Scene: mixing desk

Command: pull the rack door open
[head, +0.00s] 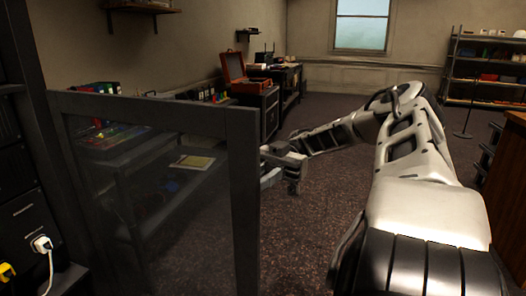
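The rack door (243,185) is a dark-framed panel with a see-through pane, standing swung out from the rack (30,200) at the left. My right arm reaches in from the right. My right gripper (270,166) is at the door's free right edge, at about mid-height, beside the frame post. Its fingertips are partly hidden by the post, so I cannot tell whether they touch or grip the door. My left gripper is not in view.
A shelf with coloured items (190,162) shows through and behind the door. A red open case (240,75) sits on a dark cabinet farther back. A white plug (42,244) is in the rack. The carpet (300,240) right of the door is clear. A wooden desk (508,190) stands at the right edge.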

